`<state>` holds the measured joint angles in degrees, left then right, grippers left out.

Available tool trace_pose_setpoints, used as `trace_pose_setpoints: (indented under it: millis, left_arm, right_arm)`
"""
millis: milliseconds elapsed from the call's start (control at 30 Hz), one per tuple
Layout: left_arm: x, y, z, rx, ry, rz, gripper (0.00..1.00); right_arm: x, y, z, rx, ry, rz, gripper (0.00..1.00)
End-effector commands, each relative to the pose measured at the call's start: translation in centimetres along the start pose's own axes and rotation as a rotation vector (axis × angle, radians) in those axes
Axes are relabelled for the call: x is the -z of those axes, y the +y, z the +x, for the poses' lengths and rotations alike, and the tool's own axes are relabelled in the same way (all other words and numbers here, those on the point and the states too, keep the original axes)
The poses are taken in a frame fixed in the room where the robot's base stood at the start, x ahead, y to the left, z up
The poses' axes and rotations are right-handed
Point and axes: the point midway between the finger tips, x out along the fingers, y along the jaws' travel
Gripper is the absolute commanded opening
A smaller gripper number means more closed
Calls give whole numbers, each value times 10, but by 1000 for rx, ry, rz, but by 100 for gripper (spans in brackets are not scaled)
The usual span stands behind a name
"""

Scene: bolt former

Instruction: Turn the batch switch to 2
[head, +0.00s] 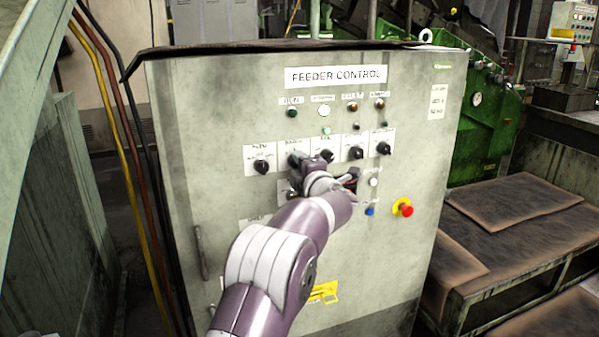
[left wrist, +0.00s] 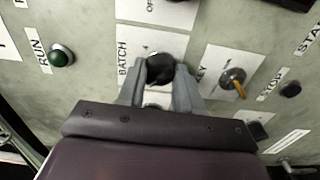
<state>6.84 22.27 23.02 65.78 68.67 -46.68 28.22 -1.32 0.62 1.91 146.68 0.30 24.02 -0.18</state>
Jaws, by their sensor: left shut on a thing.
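The batch switch is a black rotary knob (left wrist: 160,66) on a white plate (left wrist: 126,62) marked BATCH in the left wrist view. My left gripper (left wrist: 161,78) has its two grey fingers on either side of the knob and is shut on it. My right gripper does not show.
Close by in the left wrist view are a green RUN button (left wrist: 61,56) and a key switch (left wrist: 233,78). In the head view, other black knobs (head: 356,153) share the row. A red emergency button (head: 405,210) is lower right.

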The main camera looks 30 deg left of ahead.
Motion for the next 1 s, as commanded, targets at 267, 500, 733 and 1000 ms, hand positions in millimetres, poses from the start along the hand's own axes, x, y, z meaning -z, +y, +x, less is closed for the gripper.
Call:
trace_pose_setpoints:
  millis: [267,500,733,1000]
  left_arm:
    - [0,-1,0,2,0,-40,4]
    - [0,0,0,2,0,-41,4]
    - [0,0,0,1,0,-40,60]
    - [0,0,-1,1,0,-40,60]
  right_arm:
    - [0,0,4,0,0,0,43]
    - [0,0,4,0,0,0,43]
    - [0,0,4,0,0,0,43]
    - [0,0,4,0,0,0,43]
